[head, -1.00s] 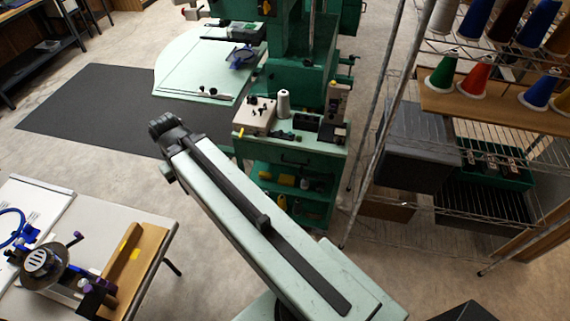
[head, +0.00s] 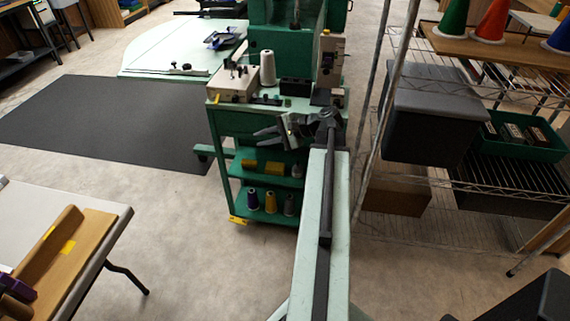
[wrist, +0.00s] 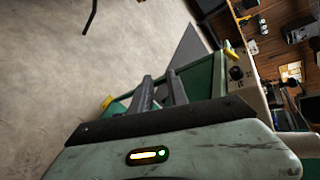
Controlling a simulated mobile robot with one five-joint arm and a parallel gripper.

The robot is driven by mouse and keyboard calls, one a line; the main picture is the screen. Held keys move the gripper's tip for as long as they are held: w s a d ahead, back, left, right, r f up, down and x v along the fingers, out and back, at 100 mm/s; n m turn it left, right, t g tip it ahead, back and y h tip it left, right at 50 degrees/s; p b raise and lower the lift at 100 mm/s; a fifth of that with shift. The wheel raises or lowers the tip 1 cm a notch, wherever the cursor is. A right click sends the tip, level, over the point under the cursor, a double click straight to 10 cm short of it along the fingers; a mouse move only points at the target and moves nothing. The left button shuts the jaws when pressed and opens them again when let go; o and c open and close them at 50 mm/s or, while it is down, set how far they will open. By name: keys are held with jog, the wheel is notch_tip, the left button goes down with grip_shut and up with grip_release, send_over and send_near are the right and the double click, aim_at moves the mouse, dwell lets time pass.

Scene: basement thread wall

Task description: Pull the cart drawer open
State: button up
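The green cart (head: 226,128) stands ahead, with its drawer front just under the top and partly hidden by my gripper. I cannot make out the drawer handle now. My gripper (head: 260,136) is in front of the drawer front, with its fingers pointing left in the head view. In the wrist view my gripper (wrist: 159,76) shows two dark fingers with a gap between them, and nothing is seen held. The green cart side (wrist: 205,88) shows beyond the fingers. I cannot tell whether the fingers touch the cart.
The cart top carries a white thread cone (head: 267,69) and a beige box (head: 234,86). Thread spools (head: 271,202) stand on its low shelf. A wire rack with a grey bin (head: 432,115) is close at right. A table (head: 95,220) is at left. Open floor lies between.

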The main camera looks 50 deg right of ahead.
jog(key=s+d+f+m+t+h+b, duration=0.2)
jog(key=s+d+m+t+b, duration=0.25)
jog(key=s+d, duration=0.55)
jog(key=x, duration=0.3)
jog(key=d+b+x, duration=0.1)
jog(key=x, duration=0.2)
jog(key=d+x, duration=0.1)
jog(key=x, duration=0.2)
jog(key=shift+w+a+f+b, duration=0.1)
jog(key=shift+w+b, duration=0.25)
jog(key=shift+w, duration=0.25)
grip_shut()
jog(key=shift+g, duration=0.25)
